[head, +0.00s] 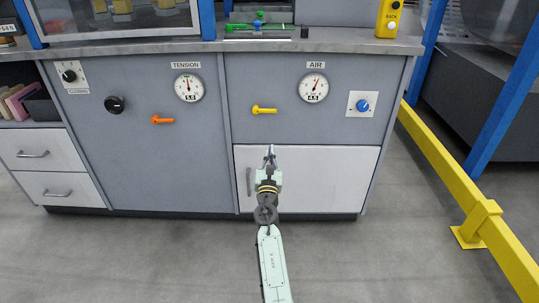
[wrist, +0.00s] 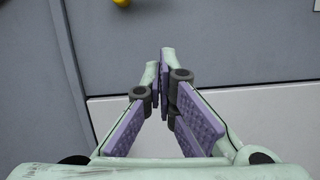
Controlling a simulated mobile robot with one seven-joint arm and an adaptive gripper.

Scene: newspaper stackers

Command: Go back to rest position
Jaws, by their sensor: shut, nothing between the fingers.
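My gripper (head: 270,158) is in front of the grey control cabinet (head: 240,110), at the height of the top edge of its white door. In the wrist view my gripper (wrist: 163,62) has its purple-padded fingers together, with nothing between them. My pale green arm reaches up from the bottom of the head view. The white door (head: 320,185) is closed, and its handle (head: 248,182) shows just left of the gripper. Any gap between the fingertips and the cabinet front is hard to judge.
An orange lever (head: 162,120), a yellow lever (head: 264,110), a blue knob (head: 363,105) and two gauges sit on the cabinet front. A yellow floor rail (head: 440,165) runs along the right. The grey floor is clear on both sides of my arm.

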